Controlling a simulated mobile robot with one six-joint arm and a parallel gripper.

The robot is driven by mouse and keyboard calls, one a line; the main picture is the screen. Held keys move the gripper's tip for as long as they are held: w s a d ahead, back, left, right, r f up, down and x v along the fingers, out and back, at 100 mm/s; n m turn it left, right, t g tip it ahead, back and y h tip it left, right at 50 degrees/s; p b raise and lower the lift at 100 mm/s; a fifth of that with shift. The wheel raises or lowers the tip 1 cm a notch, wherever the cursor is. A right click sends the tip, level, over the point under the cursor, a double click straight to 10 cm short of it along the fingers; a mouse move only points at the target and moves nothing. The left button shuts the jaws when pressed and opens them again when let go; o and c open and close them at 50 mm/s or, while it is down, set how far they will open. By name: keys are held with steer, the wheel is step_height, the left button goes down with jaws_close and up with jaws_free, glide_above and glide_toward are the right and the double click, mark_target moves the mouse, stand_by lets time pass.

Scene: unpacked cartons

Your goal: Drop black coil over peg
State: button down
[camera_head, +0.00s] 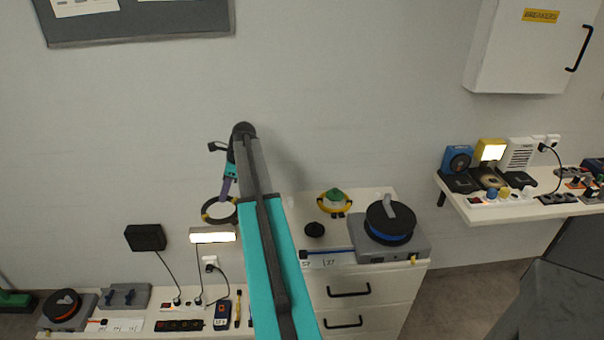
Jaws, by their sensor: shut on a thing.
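A black coil (204,212), a ring with small lighter bands, hangs from my gripper (228,192) in front of the wall, left of the drawer cabinet. My gripper points downward and is shut on the coil's upper right side. The coil looks clear of any surface. A grey upright post (389,208), possibly the peg, rises from a black and blue round reel on a grey box on the cabinet top. My gripper is well to its left. My own arm hides part of the coil's right side and the cabinet's left edge.
The white drawer cabinet (372,290) also bears a yellow ring with a green piece (335,200) and a black round knob (314,230). A low bench with cables, a lamp (212,238) and a power strip stands left. A cluttered shelf (480,212) stands right.

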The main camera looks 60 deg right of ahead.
steer(key=s+d+m+h, duration=0.2)
steer(key=s+d+m, duration=0.3)
steer(key=s+d, duration=0.3)
steer(key=s+d+f+m+h+p, duration=0.1)
steer(key=s+d+m, duration=0.4)
steer(key=d, duration=1.2)
steer(key=s+h, duration=0.1)
steer(key=s, duration=0.3)
steer(key=shift+d+t, duration=0.15)
steer(key=shift+t, duration=0.15)
steer(key=shift+s+f, duration=0.1)
steer(key=shift+f, duration=0.05)
steer(key=shift+f+b, duration=1.55)
steer(key=shift+f, duration=0.7)
steer(key=shift+r, duration=0.2)
steer(key=shift+f+b, duration=0.5)
steer(key=shift+f, duration=2.2)
steer(key=c, duration=1.6)
jaws_free()
